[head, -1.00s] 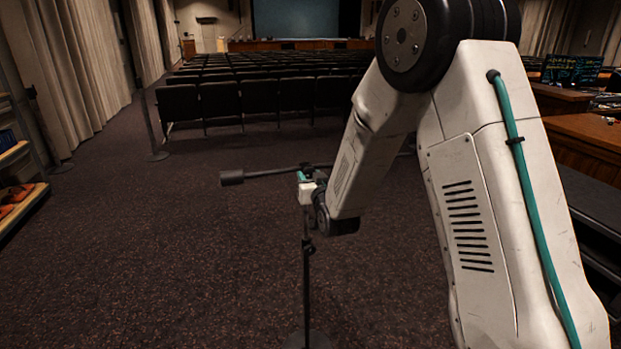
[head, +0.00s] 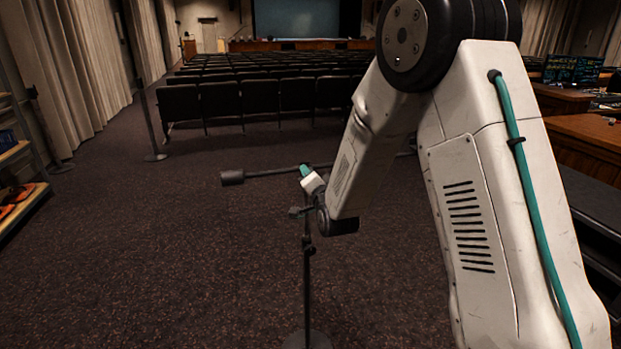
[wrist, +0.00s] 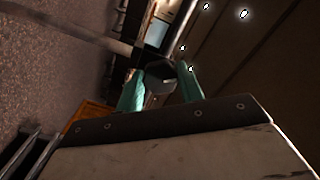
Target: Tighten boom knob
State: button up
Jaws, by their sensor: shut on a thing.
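A dark microphone stand (head: 308,285) stands upright on a round base (head: 307,340). Its boom (head: 268,173) lies nearly level across the top, with a thick dark cylinder (head: 232,177) at its left end. My gripper (head: 305,169) is at the top of the stand, by the joint of boom and pole. In the wrist view, the two teal fingers of my gripper (wrist: 160,84) are on either side of the dark boom knob (wrist: 160,72), shut on it. The knob is hidden behind my gripper in the head view.
Rows of dark seats (head: 260,97) stand behind the stand. A shelf (head: 20,170) is at the left edge and a wooden desk (head: 585,140) at the right. A thin post (head: 148,125) stands at left. The carpet around the stand is clear.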

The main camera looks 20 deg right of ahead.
jog(key=shift+m, duration=3.6)
jog(key=o, duration=1)
jog(key=s, duration=0.7)
jog(key=shift+s, duration=0.4)
